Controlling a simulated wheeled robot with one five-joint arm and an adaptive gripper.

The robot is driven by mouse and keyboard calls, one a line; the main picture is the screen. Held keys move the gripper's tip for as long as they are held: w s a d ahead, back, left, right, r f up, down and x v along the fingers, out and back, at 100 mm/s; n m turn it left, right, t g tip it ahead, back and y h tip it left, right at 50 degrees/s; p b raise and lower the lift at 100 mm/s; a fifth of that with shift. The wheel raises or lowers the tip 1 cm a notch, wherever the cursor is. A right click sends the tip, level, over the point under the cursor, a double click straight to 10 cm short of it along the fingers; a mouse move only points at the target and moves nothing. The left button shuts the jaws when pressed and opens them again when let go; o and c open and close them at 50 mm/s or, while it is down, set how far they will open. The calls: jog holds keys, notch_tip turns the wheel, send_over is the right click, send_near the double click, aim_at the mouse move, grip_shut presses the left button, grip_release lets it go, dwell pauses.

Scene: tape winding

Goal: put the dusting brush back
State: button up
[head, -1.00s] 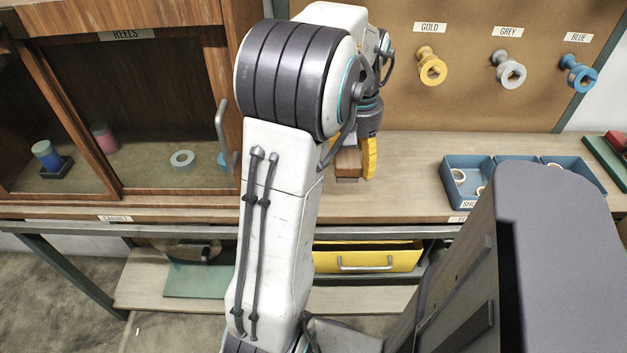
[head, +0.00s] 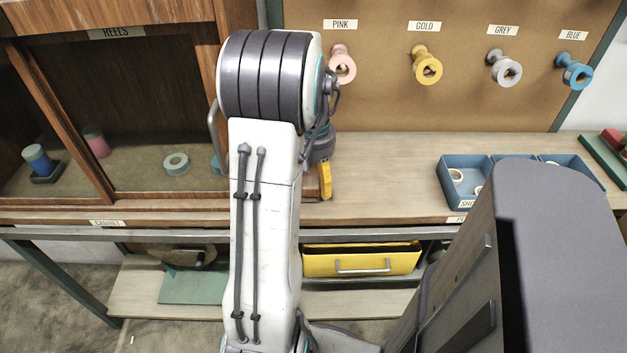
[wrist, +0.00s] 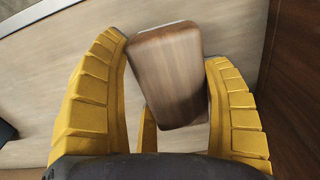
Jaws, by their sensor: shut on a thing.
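The dusting brush (wrist: 170,75) shows in the wrist view as a brown wooden block with a thin pale edge, tilted slightly. My gripper (wrist: 170,95) is shut on it, with a yellow finger on each side. The wood of the counter lies beyond the brush. In the head view my gripper (head: 325,180) is over the counter near the cabinet's right side. There my arm hides nearly all of the brush. I cannot tell in the wrist view whether the brush touches the counter.
The reel cabinet (head: 213,60) stands close at left, with a dark wooden side (wrist: 300,80) at right in the wrist view. A pegboard (head: 380,100) holds pink, gold, grey and blue reels. Blue trays (head: 465,190) stand at right. A yellow drawer (head: 361,262) sits below the counter.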

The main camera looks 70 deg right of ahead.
aim_at(314, 174)
jog(key=shift+f, duration=0.25)
jog(key=shift+f, duration=0.15)
jog(key=o, duration=1.2)
notch_tip(314, 174, up, 12)
jog(key=p, duration=0.2)
jog(key=shift+r+p, duration=0.2)
jog(key=shift+p, duration=0.1)
jog(key=shift+s, duration=0.1)
